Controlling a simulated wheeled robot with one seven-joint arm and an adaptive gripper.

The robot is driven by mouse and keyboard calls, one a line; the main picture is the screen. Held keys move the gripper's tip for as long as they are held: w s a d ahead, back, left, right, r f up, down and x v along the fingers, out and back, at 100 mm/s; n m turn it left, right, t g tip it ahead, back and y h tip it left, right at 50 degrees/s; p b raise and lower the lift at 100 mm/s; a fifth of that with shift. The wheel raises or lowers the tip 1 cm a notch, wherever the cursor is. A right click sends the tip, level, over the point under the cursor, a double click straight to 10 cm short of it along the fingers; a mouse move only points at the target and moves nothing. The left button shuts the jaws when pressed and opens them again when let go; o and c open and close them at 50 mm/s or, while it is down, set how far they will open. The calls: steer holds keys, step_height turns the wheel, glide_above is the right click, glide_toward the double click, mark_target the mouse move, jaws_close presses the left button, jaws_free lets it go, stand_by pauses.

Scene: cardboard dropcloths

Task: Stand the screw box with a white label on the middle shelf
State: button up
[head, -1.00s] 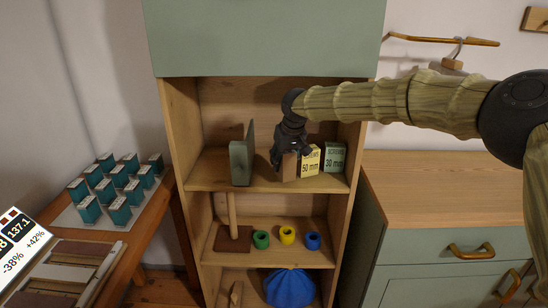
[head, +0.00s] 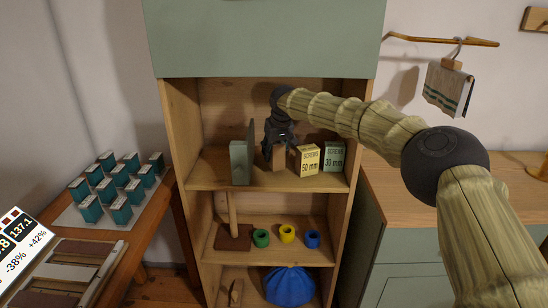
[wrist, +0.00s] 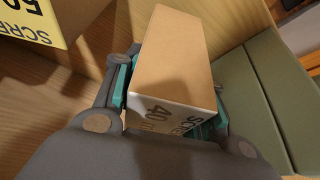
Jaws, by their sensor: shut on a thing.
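The screw box with a white label (wrist: 172,62) is brown cardboard, marked 40 mm on the label in the wrist view. My gripper (wrist: 172,100) is shut on it, with a finger on each side. In the head view the box (head: 279,159) hangs below my gripper (head: 279,143) at the middle shelf (head: 268,181), about upright. I cannot tell whether its base touches the shelf. The yellow-labelled 50 mm box (head: 307,161) stands just to its right, apart from it. The green-labelled 30 mm box (head: 334,157) stands farther right.
A green bookend (head: 240,163) stands left of the held box, with a gap between. The lower shelf holds green (head: 261,239), yellow (head: 287,234) and blue (head: 313,240) rings. A green panel (head: 265,38) covers the upper cabinet. A counter (head: 390,185) stands right.

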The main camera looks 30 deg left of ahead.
steer(key=shift+f, duration=1.25)
steer(key=o, duration=1.1)
steer(key=shift+f, duration=0.15)
steer(key=shift+o, duration=0.2)
steer(key=shift+r, duration=0.4)
steer(key=v, duration=0.2)
steer(key=shift+s+d+r, duration=0.2)
steer(key=shift+d+r, duration=0.05)
steer(key=shift+d, duration=0.05)
steer(key=s+d+b, duration=0.1)
steer(key=s+d, duration=0.6)
steer(key=d, duration=0.2)
steer(key=shift+d+b, duration=0.25)
steer(key=shift+b, duration=0.05)
steer(key=shift+f, duration=0.15)
